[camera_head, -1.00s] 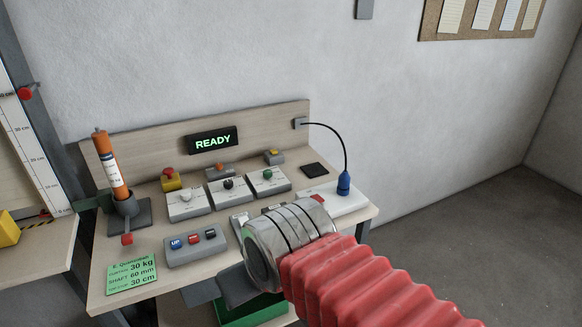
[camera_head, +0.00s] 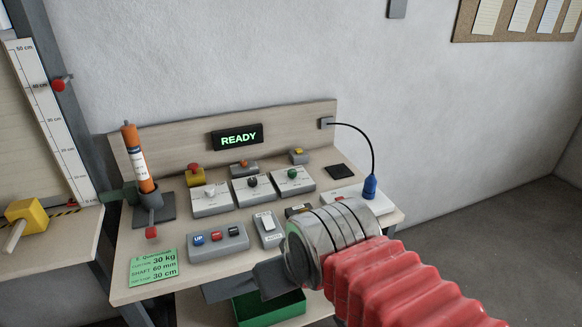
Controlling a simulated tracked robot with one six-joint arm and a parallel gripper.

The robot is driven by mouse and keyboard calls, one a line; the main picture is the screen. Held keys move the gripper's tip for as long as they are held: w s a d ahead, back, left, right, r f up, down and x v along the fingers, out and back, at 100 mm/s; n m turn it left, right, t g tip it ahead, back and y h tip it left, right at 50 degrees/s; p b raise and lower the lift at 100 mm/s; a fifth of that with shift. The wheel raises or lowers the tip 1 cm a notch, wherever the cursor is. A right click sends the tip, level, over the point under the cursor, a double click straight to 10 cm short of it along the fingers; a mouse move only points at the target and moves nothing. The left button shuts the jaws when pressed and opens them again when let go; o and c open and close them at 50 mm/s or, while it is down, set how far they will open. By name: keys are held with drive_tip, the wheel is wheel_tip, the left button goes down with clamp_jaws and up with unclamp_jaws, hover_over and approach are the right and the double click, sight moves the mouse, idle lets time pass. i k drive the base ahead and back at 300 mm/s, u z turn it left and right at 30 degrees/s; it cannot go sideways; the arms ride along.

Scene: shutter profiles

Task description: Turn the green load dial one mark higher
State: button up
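The green load dial (camera_head: 292,174) is a small round knob on a white-topped box, the rightmost of three similar boxes on the workbench. Its scale marks are too small to read. My gripper (camera_head: 268,280) shows only as a dark grey part beyond the metal wrist, low in front of the bench's front edge. It is well apart from the dial, nearer the camera. My wrist hides most of it, so its finger opening cannot be made out.
Boxes with a white knob (camera_head: 210,190) and a black knob (camera_head: 252,181) stand left of the dial. A red-topped yellow button (camera_head: 195,174), a READY display (camera_head: 238,137), a button box (camera_head: 218,238), a rocker switch (camera_head: 267,224) and a blue cabled plug (camera_head: 370,187) are around.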

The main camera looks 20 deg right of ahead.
sight(292, 173)
drive_tip(key=u, duration=0.05)
drive_tip(key=i, duration=0.95)
drive_tip(key=z, duration=0.05)
